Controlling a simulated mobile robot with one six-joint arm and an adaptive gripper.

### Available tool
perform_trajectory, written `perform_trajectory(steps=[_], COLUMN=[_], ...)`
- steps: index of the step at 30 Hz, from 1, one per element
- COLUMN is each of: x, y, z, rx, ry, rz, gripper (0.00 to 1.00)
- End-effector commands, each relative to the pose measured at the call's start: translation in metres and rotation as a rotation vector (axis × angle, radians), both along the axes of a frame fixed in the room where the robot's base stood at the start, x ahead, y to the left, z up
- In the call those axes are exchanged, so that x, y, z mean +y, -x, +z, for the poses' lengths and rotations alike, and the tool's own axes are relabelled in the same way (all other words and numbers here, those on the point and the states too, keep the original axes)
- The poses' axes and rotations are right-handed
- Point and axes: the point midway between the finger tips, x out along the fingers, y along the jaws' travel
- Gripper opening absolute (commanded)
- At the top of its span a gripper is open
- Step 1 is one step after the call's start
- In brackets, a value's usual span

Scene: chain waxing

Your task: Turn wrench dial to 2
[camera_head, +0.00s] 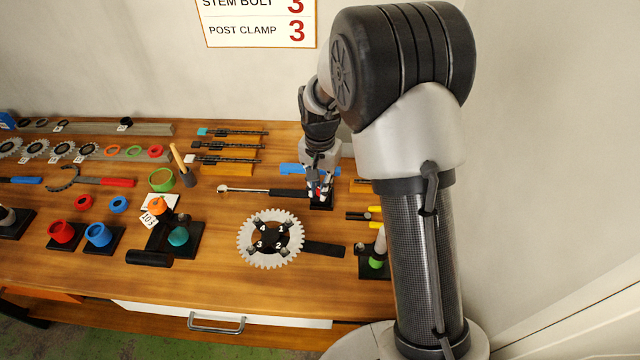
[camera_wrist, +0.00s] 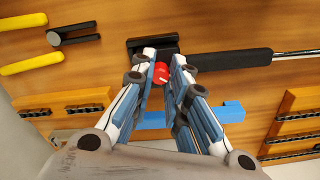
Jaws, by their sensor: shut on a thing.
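The wrench (camera_head: 240,189) lies on the table with its silver shaft to the left and its black handle toward my gripper; the handle (camera_wrist: 220,62) also shows in the wrist view. A red dial (camera_wrist: 160,73) with a small white mark sits at the handle's end, by a black block (camera_wrist: 140,45). My gripper (camera_head: 319,194) points down over this end. In the wrist view its fingertips (camera_wrist: 164,58) are on either side of the red dial, shut on it. The fingers partly cover the dial, and I cannot read its number.
A blue piece (camera_wrist: 232,112) lies close to the fingers. A numbered chainring (camera_head: 245,247) with a black handle is nearer the front. Yellow-handled tools (camera_wrist: 30,64) and racks of black chain (camera_wrist: 70,109) are nearby.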

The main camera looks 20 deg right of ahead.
Motion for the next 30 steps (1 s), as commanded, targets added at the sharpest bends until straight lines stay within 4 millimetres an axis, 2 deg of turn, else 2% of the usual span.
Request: perform_trajectory(steps=[8, 21, 30], x=[-0.0002, -0.0005, -0.0006], y=[0.0001, 0.0004, 0.0000], z=[0.0018, 0.0013, 0.0009], rx=[0.000, 0.001, -0.001], ry=[0.000, -0.001, 0.000], rz=[0.183, 0.573, 0.756], gripper=[0.00, 0.00, 0.00])
